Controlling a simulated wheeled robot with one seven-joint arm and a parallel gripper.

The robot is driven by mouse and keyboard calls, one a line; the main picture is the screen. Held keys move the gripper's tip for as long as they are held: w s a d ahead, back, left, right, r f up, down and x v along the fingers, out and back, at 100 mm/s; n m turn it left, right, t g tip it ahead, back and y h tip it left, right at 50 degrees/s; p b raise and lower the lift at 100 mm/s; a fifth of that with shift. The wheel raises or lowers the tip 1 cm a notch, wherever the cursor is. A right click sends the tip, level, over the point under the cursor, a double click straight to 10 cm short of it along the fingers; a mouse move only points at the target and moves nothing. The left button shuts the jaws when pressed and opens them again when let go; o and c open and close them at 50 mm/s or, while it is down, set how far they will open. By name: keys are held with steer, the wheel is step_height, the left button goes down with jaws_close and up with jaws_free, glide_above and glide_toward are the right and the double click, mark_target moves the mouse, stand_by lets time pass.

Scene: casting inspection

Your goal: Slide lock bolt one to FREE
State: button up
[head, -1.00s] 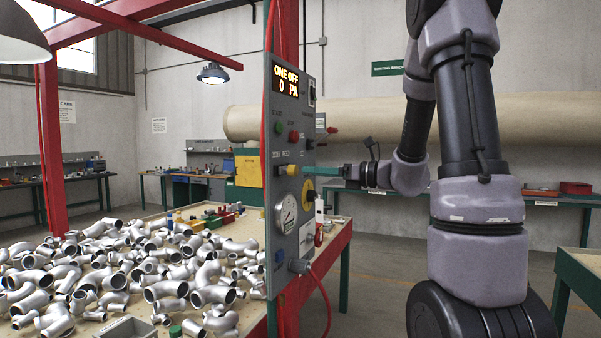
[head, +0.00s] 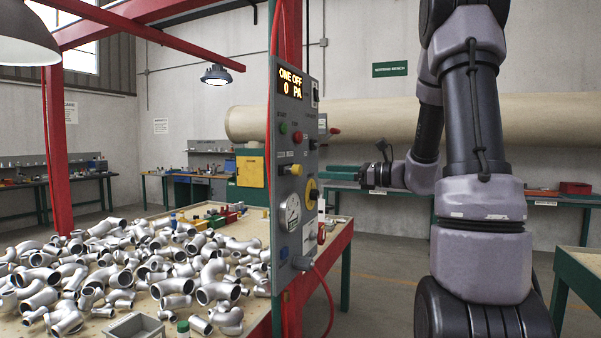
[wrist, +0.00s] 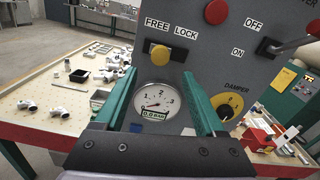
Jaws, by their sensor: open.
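The lock bolt's yellow knob (wrist: 158,52) sticks out of the grey panel in the wrist view. It sits below the FREE label, on the FREE side of the LOCK label. It also shows as a yellow knob (head: 293,170) on the panel in the head view. My gripper (wrist: 159,75) is open and empty. Its two green fingers point at the panel, with the knob beyond and between their tips. In the head view it stands off to the right of the panel, clear of the knob.
A round gauge (wrist: 156,102) sits below the knob. A yellow damper dial (wrist: 228,106) and an OFF/ON lever (wrist: 285,44) are to the right. A red knob (wrist: 216,11) is above. A table with many metal pipe elbows (head: 120,270) stands left of the panel.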

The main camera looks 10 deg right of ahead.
mark_target(301, 170)
steer(key=x, duration=1)
steer(key=shift+w+a, duration=0.25)
steer(key=shift+a, duration=0.05)
